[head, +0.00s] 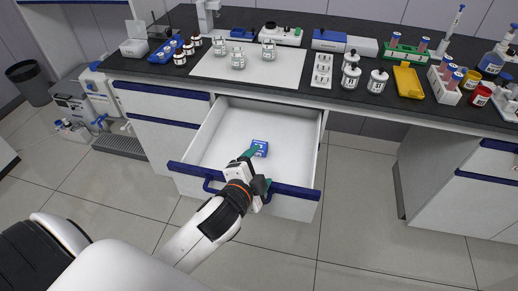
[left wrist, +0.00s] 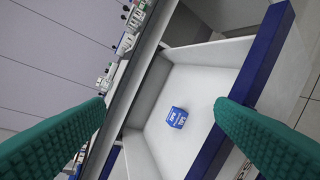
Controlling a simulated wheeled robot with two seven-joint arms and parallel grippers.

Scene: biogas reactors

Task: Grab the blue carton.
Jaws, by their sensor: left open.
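The blue carton (head: 260,148) is a small box with white markings. It lies on the floor of the open white drawer (head: 221,145), and the left wrist view shows the carton (left wrist: 177,117) between and beyond my fingers. My left gripper (head: 258,167) has green fingers and is over the drawer's front part, just short of the carton. In the left wrist view the two fingers of my left gripper (left wrist: 160,112) are wide apart with nothing between them. My right gripper is in neither view.
The drawer's blue front edge (head: 295,191) and side walls surround the carton. The black bench top (head: 330,95) above carries bottles, tube racks and a yellow tray (head: 408,82). A dark bin (head: 30,84) stands at the far left. The floor in front is clear.

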